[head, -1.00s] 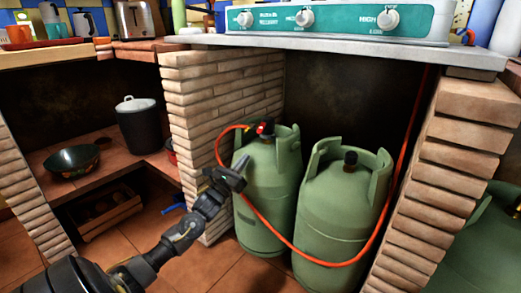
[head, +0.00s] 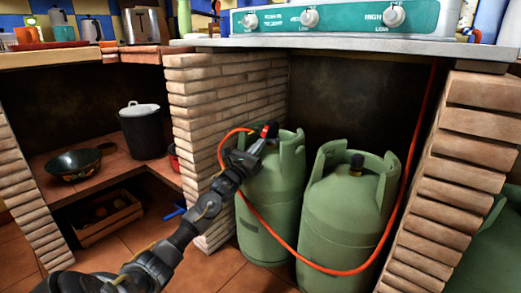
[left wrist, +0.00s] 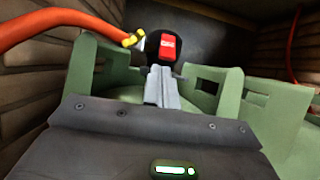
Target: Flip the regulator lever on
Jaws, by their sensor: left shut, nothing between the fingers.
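The regulator (left wrist: 150,45) is black with a red lever (left wrist: 168,46). It sits on top of the left green gas bottle (head: 268,205), inside its collar. In the head view the red lever (head: 272,130) shows just beyond my left gripper (head: 262,145). My left gripper is shut and empty, reaching in at the bottle's collar. In the left wrist view its closed fingertips (left wrist: 162,74) are right at the near side of the regulator, just below the red lever. I cannot tell whether they touch. My right gripper is not in view.
An orange hose (head: 330,272) runs from the regulator, loops in front of both bottles and rises to the stove (head: 345,18). A second green bottle (head: 345,225) stands close on the right. Brick walls (head: 215,105) flank the niche, under the counter edge.

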